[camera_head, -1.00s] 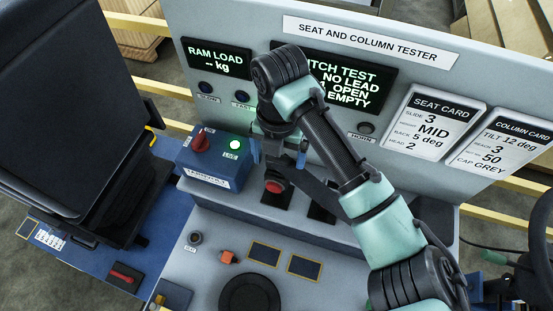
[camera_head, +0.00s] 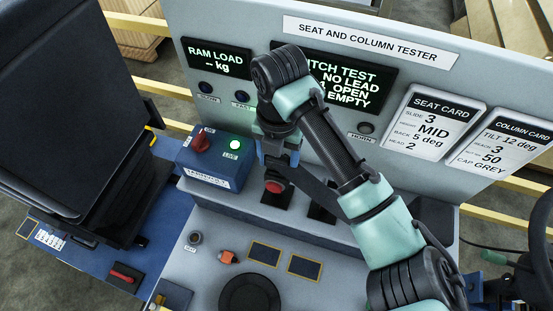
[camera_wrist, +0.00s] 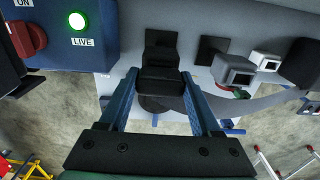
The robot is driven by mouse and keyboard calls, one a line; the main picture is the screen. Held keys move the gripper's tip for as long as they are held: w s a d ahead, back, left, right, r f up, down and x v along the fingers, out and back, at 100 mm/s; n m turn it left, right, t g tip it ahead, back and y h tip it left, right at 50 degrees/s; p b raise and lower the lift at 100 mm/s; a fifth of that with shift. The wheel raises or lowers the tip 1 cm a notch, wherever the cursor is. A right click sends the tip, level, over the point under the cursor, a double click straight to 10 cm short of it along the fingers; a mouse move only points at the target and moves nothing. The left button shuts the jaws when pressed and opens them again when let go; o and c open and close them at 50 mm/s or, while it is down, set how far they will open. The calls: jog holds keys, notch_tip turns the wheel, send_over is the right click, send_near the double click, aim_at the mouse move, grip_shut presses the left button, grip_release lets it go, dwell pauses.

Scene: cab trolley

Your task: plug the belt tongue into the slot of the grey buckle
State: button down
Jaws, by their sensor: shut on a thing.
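My gripper (camera_wrist: 160,80) has its two blue fingers closed on the sides of a black block, which I take to be the belt tongue (camera_wrist: 160,86). The gripper (camera_head: 277,158) also shows in the head view, low in front of the tester panel, but the held piece is hidden there. A grey, box-shaped housing with a dark opening, seemingly the grey buckle (camera_wrist: 236,73), stands just right of the fingers in the wrist view, apart from them. A paler housing (camera_wrist: 265,61) is beyond it. I cannot tell where the tongue's metal end is.
A blue box (camera_head: 213,165) with a red knob and a lit LIVE lamp stands close left of the gripper. A red button (camera_head: 275,187) is just below it. The tester panel (camera_head: 230,25) rises behind. A black seat (camera_head: 70,100) fills the left.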

jog(key=shift+r, duration=0.15)
jog(key=shift+r+p, duration=2.3)
jog(key=shift+r, duration=0.6)
